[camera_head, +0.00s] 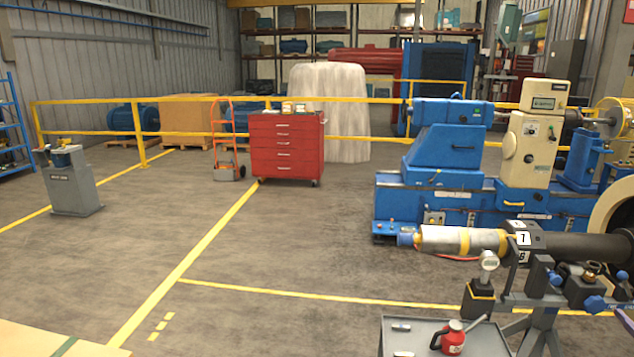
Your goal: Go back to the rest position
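My gripper and arm do not show in the head view, so I cannot see what the gripper holds. A rotor (580,245) with a dark shaft lies level at the right, its end wrapped in a silvery sleeve with yellow bands. It rests on a grey stand (540,325) with blue knobs. A round dial gauge (488,262) on a dark block stands beside it. A grey tray (387,342) in front holds a red can (452,338) and small items.
A blue lathe-like machine (445,155) stands behind the rotor. A red drawer cabinet (287,150), an orange hand truck (225,140) and yellow railings are at the back. A grey pedestal (72,190) stands left. A tan surface (30,340) fills the lower left corner. The middle floor is clear.

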